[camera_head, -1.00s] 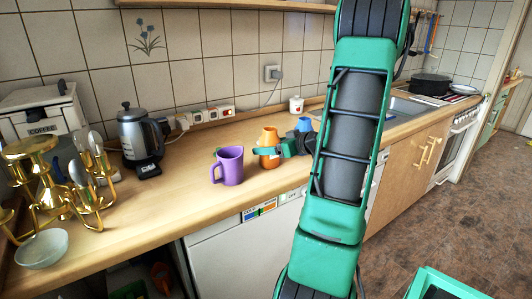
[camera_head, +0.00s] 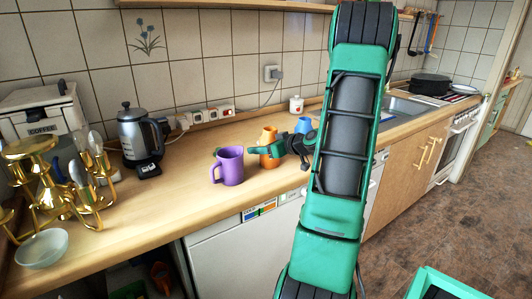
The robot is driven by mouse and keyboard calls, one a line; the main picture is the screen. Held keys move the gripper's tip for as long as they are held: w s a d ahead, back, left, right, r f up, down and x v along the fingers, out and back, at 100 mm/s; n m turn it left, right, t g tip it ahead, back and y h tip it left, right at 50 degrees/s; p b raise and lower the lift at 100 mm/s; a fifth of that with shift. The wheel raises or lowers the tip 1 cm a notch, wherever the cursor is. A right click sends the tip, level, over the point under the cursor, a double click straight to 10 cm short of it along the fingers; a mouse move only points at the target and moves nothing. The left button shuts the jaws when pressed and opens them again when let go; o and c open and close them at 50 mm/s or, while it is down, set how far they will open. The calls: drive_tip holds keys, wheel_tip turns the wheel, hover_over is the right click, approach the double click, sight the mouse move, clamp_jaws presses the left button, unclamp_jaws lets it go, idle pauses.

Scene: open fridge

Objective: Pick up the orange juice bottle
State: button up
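An orange container (camera_head: 269,161) stands on the wooden counter, its top showing above my gripper and its lower part below. No label shows, so I cannot tell if it is the orange juice bottle. My gripper (camera_head: 264,151) has a green finger across the front of the container's middle. My arm hides part of the counter to the right.
A purple mug (camera_head: 230,166) stands close to the left of the orange container. A blue item (camera_head: 304,125) is behind my wrist. A kettle (camera_head: 140,138), a gold candelabra (camera_head: 45,185) and a glass bowl (camera_head: 41,248) stand farther left. The counter's front is clear.

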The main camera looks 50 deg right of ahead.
sight(262, 137)
drive_tip(key=shift+r, duration=0.15)
drive_tip(key=shift+r, duration=0.5)
wheel_tip(262, 137, up, 3)
drive_tip(key=shift+f, duration=0.15)
drive_tip(key=s+a+r, duration=0.7)
drive_tip(key=s+a, duration=0.1)
drive_tip(key=shift+s+a, duration=0.15)
